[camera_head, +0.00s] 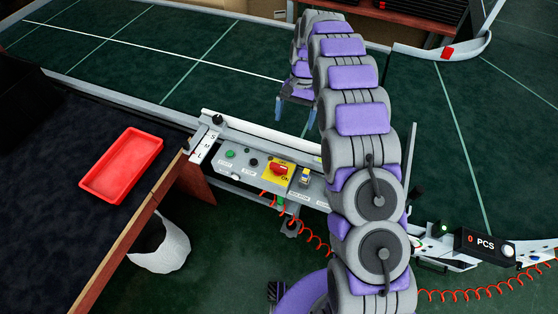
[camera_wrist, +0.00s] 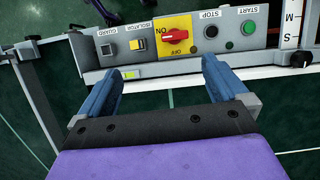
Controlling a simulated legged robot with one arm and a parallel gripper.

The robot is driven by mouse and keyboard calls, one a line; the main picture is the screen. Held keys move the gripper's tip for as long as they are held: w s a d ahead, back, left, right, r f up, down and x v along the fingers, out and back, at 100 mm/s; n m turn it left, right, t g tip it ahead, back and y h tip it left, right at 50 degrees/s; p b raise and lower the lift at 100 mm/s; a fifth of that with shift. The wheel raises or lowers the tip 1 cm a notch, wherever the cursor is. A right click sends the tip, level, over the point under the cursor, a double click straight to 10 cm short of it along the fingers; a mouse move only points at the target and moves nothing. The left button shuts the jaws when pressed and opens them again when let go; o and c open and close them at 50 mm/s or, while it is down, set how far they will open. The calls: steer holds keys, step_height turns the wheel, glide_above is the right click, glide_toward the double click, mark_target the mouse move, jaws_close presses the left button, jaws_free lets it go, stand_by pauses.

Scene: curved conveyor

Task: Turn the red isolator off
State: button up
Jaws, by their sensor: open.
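The red isolator (camera_head: 278,169) is a red rotary knob on a yellow plate, set in a grey control panel (camera_head: 240,171). In the wrist view the red isolator knob (camera_wrist: 176,37) lies near the top centre, its handle roughly level across the plate. ON and OFF labels show on the yellow plate. My gripper (camera_wrist: 162,72) is open and empty, its two blue fingers on either side below the knob in the picture, apart from it. In the head view, blue fingers show beyond the panel, partly hidden by my arm.
A red tray (camera_head: 123,165) lies on the dark table at left. A white bin (camera_head: 160,247) stands below. A red coiled cable (camera_head: 310,232) hangs under the panel.

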step_height(320, 180, down, 6)
steer(key=w+a+p, duration=0.1)
steer(key=w+a, duration=0.1)
steer(key=w, duration=0.1)
steer(key=b, duration=0.3)
glide_toward(279, 165)
steer(key=shift+g, duration=0.3)
steer(key=x, duration=0.9)
steer(key=shift+w+f, duration=0.1)
steer(key=shift+w, duration=0.05)
steer(key=shift+c, duration=0.4)
steer(key=c, duration=1)
